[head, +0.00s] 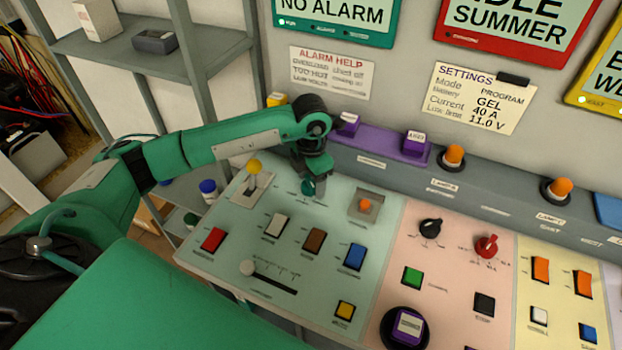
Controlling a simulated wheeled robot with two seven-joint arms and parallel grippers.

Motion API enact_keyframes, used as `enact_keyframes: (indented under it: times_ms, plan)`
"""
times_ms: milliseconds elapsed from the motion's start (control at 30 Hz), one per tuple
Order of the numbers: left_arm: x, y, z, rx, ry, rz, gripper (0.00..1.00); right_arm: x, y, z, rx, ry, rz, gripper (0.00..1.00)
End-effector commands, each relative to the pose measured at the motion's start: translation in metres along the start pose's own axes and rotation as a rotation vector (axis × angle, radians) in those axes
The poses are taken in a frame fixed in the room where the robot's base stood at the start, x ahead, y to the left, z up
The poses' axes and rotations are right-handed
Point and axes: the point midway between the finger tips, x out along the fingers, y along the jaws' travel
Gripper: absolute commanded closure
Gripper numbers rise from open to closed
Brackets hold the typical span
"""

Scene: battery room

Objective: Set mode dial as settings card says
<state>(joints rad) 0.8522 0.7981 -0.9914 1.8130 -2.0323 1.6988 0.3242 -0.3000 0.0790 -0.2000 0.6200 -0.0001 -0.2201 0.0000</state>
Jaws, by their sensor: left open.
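The settings card (480,98) is on the wall at upper right. Its Mode row appears to line up with the word PROGRAM; below are GEL, 40 A and 11.0 V. My left gripper (313,184) points down, open, over the pale green part of the panel. A small teal knob (307,187) shows at its fingertips, partly hidden by them; I cannot tell whether they touch it. Its label and pointer are unreadable. A black dial (431,227) and a red dial (487,244) sit farther right on the pink part, their labels too small to read. My right gripper is out of view.
Coloured rocker switches and a slider (247,268) lie in front. A purple block (380,146) with buttons runs behind.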

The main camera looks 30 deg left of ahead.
Motion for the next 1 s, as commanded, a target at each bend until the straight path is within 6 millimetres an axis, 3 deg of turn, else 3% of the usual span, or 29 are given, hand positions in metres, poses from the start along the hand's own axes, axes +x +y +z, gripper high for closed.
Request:
enact_keyframes:
  times_ms: [167,467,600,800,1000]
  plan:
    - [-0.023,0.001,0.001,0.001,-0.005,0.003,0.37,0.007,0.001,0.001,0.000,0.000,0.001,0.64]
    - [-0.091,0.001,0.001,0.000,-0.006,0.004,0.37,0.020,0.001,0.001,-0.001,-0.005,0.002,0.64]
    - [-0.116,0.001,0.001,0.000,-0.005,0.002,0.37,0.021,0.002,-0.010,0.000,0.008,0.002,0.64]
    - [-0.134,0.000,0.000,-0.001,-0.001,0.001,0.37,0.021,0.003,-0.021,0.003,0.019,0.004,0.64]
    - [-0.136,0.000,0.000,-0.001,-0.001,0.001,0.37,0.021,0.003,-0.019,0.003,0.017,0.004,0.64]
